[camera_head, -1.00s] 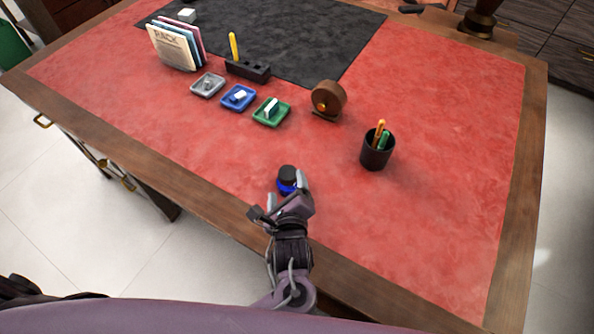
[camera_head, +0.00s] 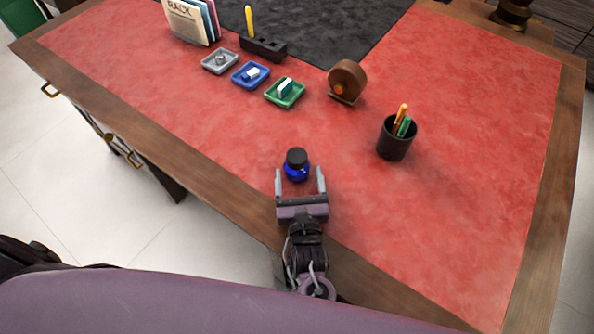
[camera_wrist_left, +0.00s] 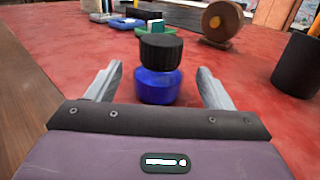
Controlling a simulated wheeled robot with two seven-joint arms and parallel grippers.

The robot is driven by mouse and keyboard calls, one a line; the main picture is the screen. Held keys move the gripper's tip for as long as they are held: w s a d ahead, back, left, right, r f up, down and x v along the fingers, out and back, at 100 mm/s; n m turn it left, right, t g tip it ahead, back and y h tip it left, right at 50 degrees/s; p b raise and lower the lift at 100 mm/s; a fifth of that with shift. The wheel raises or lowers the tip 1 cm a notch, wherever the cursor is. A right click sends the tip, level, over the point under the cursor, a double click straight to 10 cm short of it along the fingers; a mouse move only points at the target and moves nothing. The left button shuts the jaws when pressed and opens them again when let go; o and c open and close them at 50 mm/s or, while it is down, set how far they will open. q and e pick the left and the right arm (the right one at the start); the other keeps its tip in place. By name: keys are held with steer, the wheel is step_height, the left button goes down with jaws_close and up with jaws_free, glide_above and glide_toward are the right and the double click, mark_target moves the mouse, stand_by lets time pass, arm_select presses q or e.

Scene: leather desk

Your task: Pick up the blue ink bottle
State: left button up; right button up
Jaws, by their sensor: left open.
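The blue ink bottle (camera_head: 296,171) stands upright on the red leather desk top, with a black cap. My left gripper (camera_head: 299,178) is open, its two fingers pointing at the bottle from the near side. In the left wrist view the bottle (camera_wrist_left: 158,84) sits centred between the open fingers (camera_wrist_left: 158,92), with a gap on each side. I cannot tell how far it lies in between the fingertips. My right gripper does not show.
A black pen cup (camera_head: 396,138) stands to the right of the bottle. A brown round tape dispenser (camera_head: 347,80), green tray (camera_head: 285,100), blue tray (camera_head: 250,82) and grey tray (camera_head: 220,68) lie farther back. The red surface around the bottle is clear.

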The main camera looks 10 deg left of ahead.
mark_target(296, 156)
arm_select(q)
steer(key=x, duration=0.6)
steer(key=shift+w, duration=0.3)
steer(key=shift+c, duration=0.3)
